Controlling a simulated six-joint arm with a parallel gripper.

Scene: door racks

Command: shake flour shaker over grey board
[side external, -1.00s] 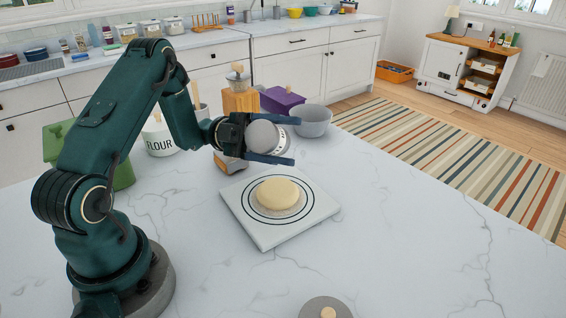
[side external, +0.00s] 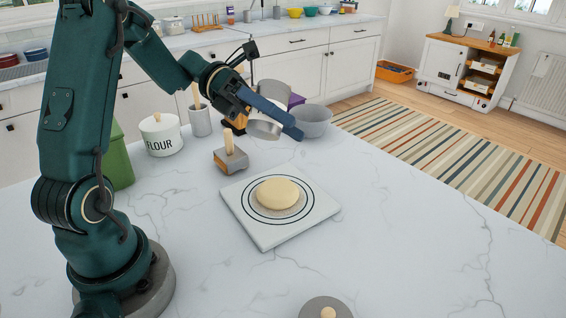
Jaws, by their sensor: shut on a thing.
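The pale grey board (side external: 258,237) lies flat on the counter with dark rings drawn on it. A round of pale dough (side external: 277,194) sits at its middle. My gripper (side external: 290,128) is shut on the flour shaker (side external: 275,94), raised above the counter behind the board in this view. The shaker's grey part shows above the blue finger and its white part below it. It looks fairly upright with some tilt. The finger hides its middle, and the far finger is mostly hidden. I cannot see any flour falling.
A white flour canister (side external: 161,135), a grey pot (side external: 200,121), a wooden-handled block tool (side external: 230,155) and a green container (side external: 118,160) stand left of the board. A grey bowl (side external: 314,122) stands behind. A round grey lid (side external: 326,307) lies in front. The counter's right side is clear.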

